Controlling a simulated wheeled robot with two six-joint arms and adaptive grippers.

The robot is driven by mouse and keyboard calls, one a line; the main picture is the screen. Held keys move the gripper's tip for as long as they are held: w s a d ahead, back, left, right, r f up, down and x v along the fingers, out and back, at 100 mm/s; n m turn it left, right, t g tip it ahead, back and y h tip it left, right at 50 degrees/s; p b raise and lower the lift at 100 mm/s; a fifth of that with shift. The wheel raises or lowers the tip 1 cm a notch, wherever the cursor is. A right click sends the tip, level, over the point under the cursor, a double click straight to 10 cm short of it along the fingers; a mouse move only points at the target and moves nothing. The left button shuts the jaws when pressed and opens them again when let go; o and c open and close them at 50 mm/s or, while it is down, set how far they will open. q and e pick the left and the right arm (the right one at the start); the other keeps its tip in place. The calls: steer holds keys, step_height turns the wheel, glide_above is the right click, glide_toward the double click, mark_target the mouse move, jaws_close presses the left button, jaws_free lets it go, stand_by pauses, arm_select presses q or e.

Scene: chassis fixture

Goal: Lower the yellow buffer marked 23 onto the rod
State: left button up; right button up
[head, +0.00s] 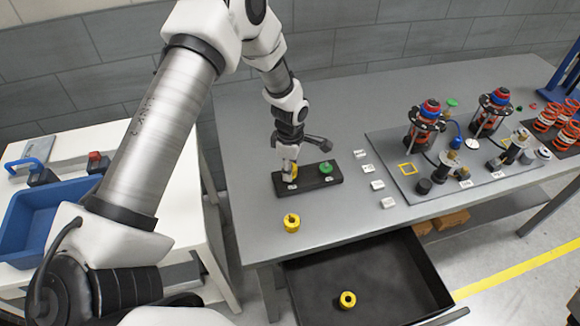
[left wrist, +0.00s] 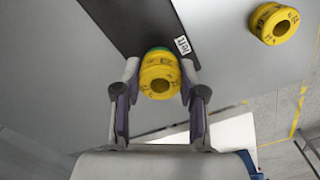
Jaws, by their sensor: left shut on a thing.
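My left gripper (head: 291,172) is shut on a yellow buffer (left wrist: 160,75), a ring with a central hole and dark marks too small to read surely. It holds the buffer at the left end of a black base (head: 308,185). In the left wrist view, the buffer sits between the two fingertips (left wrist: 160,88), beside a white label reading "left" (left wrist: 182,45). A green edge (left wrist: 155,50) shows behind it. The rod at this end is hidden by the buffer and gripper, so I cannot tell whether the buffer is around it. My right gripper is not in view.
A green part (head: 326,168) stands at the base's right end. A second yellow buffer (head: 291,223) lies on the grey table (head: 245,140), and another (head: 348,299) lies in the open black drawer (head: 310,285). Small white labels (head: 377,185) and a fixture plate (head: 440,190) lie to the right.

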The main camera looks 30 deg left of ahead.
arm_select(q)
steer(key=shift+f, duration=0.15)
steer(key=o, duration=1.2)
steer(key=shift+c, duration=0.2)
step_height(320, 180, up, 7)
steer(key=p, duration=0.6)
